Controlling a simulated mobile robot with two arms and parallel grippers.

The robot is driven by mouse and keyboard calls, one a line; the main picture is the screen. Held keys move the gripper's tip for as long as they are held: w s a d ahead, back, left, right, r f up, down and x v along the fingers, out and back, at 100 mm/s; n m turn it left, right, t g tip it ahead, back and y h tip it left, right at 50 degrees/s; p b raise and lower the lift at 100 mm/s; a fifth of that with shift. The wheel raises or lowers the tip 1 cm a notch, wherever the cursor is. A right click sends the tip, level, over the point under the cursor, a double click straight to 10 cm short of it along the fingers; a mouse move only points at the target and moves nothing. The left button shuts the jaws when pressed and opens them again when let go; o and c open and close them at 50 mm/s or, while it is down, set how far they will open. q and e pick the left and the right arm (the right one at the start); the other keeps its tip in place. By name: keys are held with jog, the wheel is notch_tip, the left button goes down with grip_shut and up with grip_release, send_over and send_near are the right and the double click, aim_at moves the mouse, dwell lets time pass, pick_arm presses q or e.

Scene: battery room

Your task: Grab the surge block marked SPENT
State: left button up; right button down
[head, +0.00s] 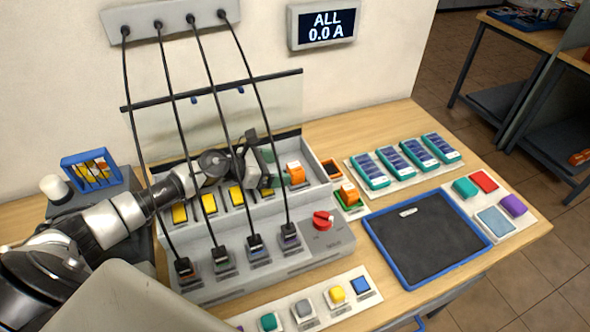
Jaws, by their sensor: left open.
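My left gripper (264,162) reaches in from the left over the back row of the grey rack (325,242). It is open, and I see nothing between its fingers. An orange-topped block (295,173) stands in that row just right of the gripper. Several yellow blocks (209,204) stand in the row to the left, partly behind my arm and the cables. Another orange-topped block (349,192) sits on a green base right of the rack. I cannot read a SPENT mark on any block. My right gripper is out of view.
Several black cables (179,110) hang down to plugs at the rack front. A red knob (321,221) is on the rack. A blue-rimmed tray (428,240) lies right, nearly bare. Teal modules (405,160) lie behind it. The wall display (325,25) reads ALL 0.0 A.

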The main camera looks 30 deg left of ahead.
aim_at(292, 168)
pick_arm(q)
jog(key=p+x, duration=0.1)
jog(key=x, duration=0.2)
jog(key=shift+w+d, duration=0.15)
jog(key=shift+w, duration=0.05)
jog(key=shift+w+f, duration=0.1)
jog(key=shift+c, duration=0.8)
jog(key=c, duration=0.9)
